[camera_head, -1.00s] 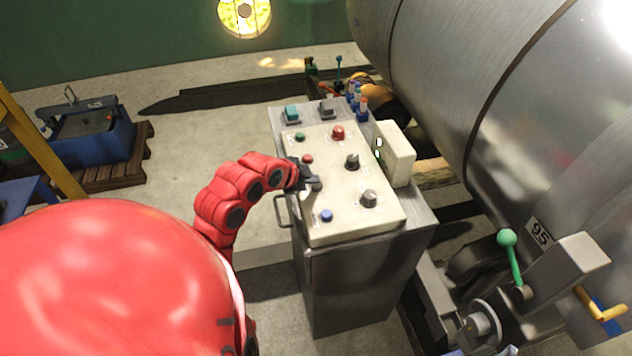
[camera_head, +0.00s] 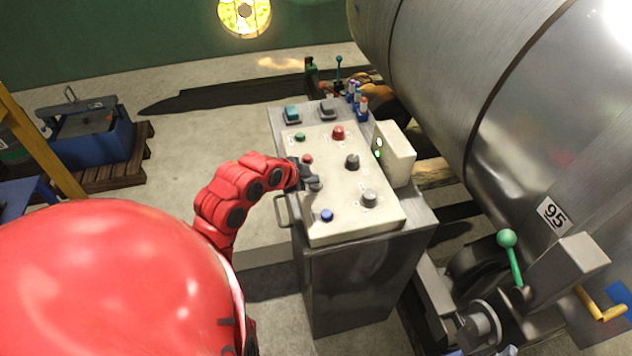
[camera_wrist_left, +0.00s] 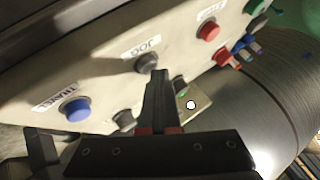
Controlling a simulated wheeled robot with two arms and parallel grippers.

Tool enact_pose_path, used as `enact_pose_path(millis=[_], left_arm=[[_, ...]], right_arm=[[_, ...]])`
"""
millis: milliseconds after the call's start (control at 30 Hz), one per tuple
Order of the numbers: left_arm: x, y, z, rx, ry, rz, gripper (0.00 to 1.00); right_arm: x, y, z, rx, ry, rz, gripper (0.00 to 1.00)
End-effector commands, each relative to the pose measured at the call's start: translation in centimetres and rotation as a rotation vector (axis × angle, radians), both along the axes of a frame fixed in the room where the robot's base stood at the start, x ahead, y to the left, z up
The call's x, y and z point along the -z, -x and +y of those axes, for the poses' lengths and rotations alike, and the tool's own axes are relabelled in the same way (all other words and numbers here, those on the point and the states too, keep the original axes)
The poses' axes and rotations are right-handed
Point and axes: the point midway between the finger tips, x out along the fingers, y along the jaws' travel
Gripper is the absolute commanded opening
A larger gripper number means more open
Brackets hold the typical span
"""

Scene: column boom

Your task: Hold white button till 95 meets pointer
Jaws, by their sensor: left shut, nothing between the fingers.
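My left gripper (camera_head: 313,184) is shut and empty, its fingertips at the left side of the cream control panel (camera_head: 345,205). The 95 plate (camera_head: 552,215) is on the big steel drum (camera_head: 500,110), just above a grey bracket (camera_head: 580,262). I cannot make out the pointer clearly. My right gripper is out of view.
The panel also has a blue button (camera_head: 327,215), red button (camera_head: 338,132) and dark knobs. A small box (camera_head: 396,155) with a lit green lamp stands on its right. A green-knobbed lever (camera_head: 507,239) stands near the drum. A metal handle (camera_head: 282,211) is below my gripper.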

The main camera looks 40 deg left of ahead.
Motion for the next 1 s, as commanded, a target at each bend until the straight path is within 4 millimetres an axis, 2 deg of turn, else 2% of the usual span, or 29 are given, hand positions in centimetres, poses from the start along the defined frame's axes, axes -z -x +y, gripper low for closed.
enact_pose_path(millis=[333, 767, 1000], left_arm=[[-1.7, 0.0, 0.0, -0.001, 0.000, -0.001, 0.00], [-2.0, 0.0, 0.0, 0.000, 0.000, 0.000, 0.00], [-4.1, 0.0, 0.0, 0.001, -0.001, -0.001, 0.00]], right_arm=[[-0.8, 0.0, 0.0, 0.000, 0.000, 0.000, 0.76], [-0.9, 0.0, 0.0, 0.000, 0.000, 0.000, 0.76], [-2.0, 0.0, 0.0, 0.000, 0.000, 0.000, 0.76]])
